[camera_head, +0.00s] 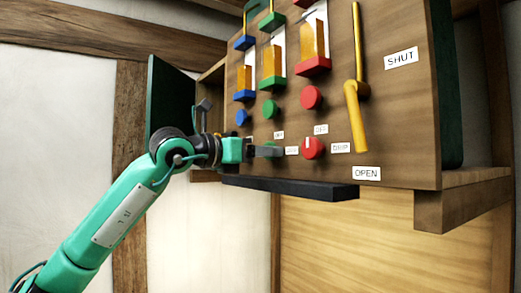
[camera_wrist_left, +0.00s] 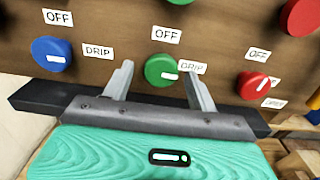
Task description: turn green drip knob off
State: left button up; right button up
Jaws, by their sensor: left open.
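The green drip knob (camera_wrist_left: 160,71) sits on the wooden panel in the left wrist view. Its white mark points right, toward the DRIP label (camera_wrist_left: 193,67); the OFF label (camera_wrist_left: 166,35) is above it. My left gripper (camera_wrist_left: 158,74) is open, with one finger on each side of the knob. I cannot tell whether either finger touches it. In the head view my left gripper (camera_head: 267,151) reaches the panel's lower edge from the left and largely hides this knob. My right gripper is not in view.
A blue knob (camera_wrist_left: 52,53) and a red knob (camera_wrist_left: 253,85) flank the green one. A dark ledge (camera_head: 290,187) runs below. Above are more knobs and coloured sliders. A yellow lever (camera_head: 357,110) hangs at right. A dark green door (camera_head: 168,95) stands left.

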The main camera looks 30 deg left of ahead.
pick_arm(q)
jog(key=c, duration=1)
jog(key=shift+s+r+n+b, duration=0.1)
jog(key=shift+n+b, duration=2.45)
jog(key=shift+n, duration=1.95)
jog(key=shift+s+r+n+b, duration=0.1)
jog(key=shift+n+b, duration=2.4)
jog(key=shift+n, duration=2)
jog(key=o, duration=1)
jog(key=shift+w, duration=0.1)
